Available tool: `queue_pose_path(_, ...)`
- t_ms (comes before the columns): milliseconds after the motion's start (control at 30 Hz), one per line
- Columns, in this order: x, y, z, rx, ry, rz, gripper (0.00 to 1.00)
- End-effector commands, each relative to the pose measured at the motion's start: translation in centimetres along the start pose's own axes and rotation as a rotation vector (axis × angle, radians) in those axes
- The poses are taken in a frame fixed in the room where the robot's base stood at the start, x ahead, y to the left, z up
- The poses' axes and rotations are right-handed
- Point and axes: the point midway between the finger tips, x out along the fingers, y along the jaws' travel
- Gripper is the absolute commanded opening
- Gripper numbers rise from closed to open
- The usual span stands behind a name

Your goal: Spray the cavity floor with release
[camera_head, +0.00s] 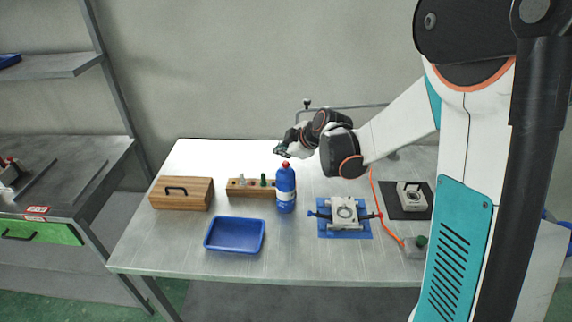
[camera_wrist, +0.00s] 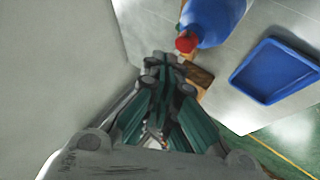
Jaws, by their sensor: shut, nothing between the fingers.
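A blue bottle (camera_head: 286,190) with a red cap and a pale label band stands upright on the table. It also shows in the wrist view, with its red cap (camera_wrist: 186,43) near my fingertips. My gripper (camera_head: 281,151) is above and just behind the bottle's cap, apart from it. In the wrist view my gripper (camera_wrist: 165,62) has its fingers together with nothing between them. A metal mould block (camera_head: 345,212) with a round cavity and side handles sits on a blue mat (camera_head: 345,232), right of the bottle. The cavity floor is too small to make out.
A blue tray (camera_head: 235,250) lies at the table's front. A wooden box (camera_head: 182,206) with a handle stands at left, beside a wooden rack (camera_head: 237,193) with small items. A second metal block (camera_head: 411,197) sits on a black mat at right, near an orange hose (camera_head: 389,229).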

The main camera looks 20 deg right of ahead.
Motion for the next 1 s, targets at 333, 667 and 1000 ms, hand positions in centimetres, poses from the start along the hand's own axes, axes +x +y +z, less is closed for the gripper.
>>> queue_pose_path(333,0.0,0.0,0.0,0.0,0.0,0.0,0.0)
queue_pose_path(667,0.62,-0.47,0.46,0.0,0.0,0.0,0.0)
queue_pose_path(1000,0.6,-0.46,0.45,0.0,0.0,0.0,0.0)
